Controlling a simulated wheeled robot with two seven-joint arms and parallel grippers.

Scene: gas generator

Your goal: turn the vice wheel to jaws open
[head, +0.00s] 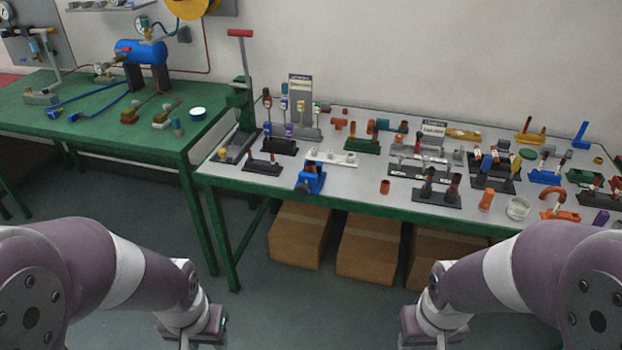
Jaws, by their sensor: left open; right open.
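A small blue vice (312,176) sits at the front edge of the right-hand table. Its wheel is too small to make out clearly, and I cannot tell how far apart its jaws are. My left gripper (207,334) hangs low at the bottom of the head view, in front of the tables and well away from the vice. My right gripper (425,338) hangs low to the right, also far from the vice. Both grippers are open and hold nothing that I can see. Their fingertips are mostly cut off by the bottom edge.
The right-hand table (350,199) is crowded with small parts, holders and fittings. Cardboard boxes (299,236) stand under it. A green bench (95,128) with a blue tank (140,52) stands at the left. The floor between my arms is clear.

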